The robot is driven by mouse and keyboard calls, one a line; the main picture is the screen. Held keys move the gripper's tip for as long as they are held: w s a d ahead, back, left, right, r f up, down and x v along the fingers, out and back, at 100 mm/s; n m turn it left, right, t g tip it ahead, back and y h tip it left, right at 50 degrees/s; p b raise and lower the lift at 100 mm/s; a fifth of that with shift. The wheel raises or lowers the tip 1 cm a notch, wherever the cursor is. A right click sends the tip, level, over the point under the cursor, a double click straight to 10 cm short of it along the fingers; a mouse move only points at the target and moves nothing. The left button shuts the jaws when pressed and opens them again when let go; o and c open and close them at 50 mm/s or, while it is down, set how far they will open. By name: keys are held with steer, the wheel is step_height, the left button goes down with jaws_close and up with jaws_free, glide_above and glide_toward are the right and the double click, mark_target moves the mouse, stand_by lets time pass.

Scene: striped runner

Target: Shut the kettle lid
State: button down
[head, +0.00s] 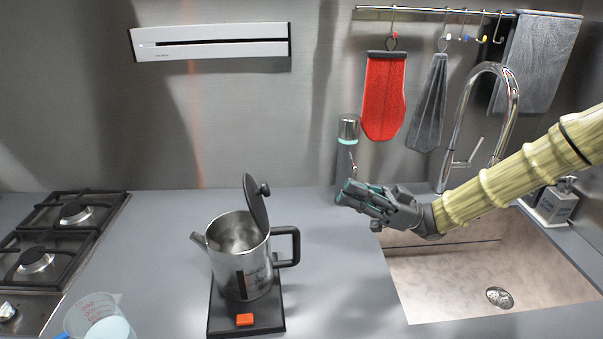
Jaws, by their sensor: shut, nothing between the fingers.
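A steel kettle (238,262) stands upright on a black base (222,325) with an orange switch on the counter. Its dark lid (256,205) is open and stands nearly upright at the right side of the rim, with a round knob facing right. The kettle's black handle (296,246) points right and its spout points left. My gripper (346,194) is shut and empty. It is in the air to the right of the lid, over the back of the counter near the sink, apart from the kettle.
A gas hob (60,235) is at the left and a measuring jug (97,318) at the front left. The sink (480,275) with its tall tap (514,95) is at the right. A bottle (347,150) stands behind my gripper. Cloths and a red mitt (384,95) hang above.

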steer(key=a+f+p+x, duration=0.1)
steer(key=p+x, duration=0.3)
steer(key=x, duration=0.9)
steer(key=shift+s+f+p, duration=0.2)
steer(key=shift+f+p, duration=0.15)
steer(key=shift+f, duration=0.4)
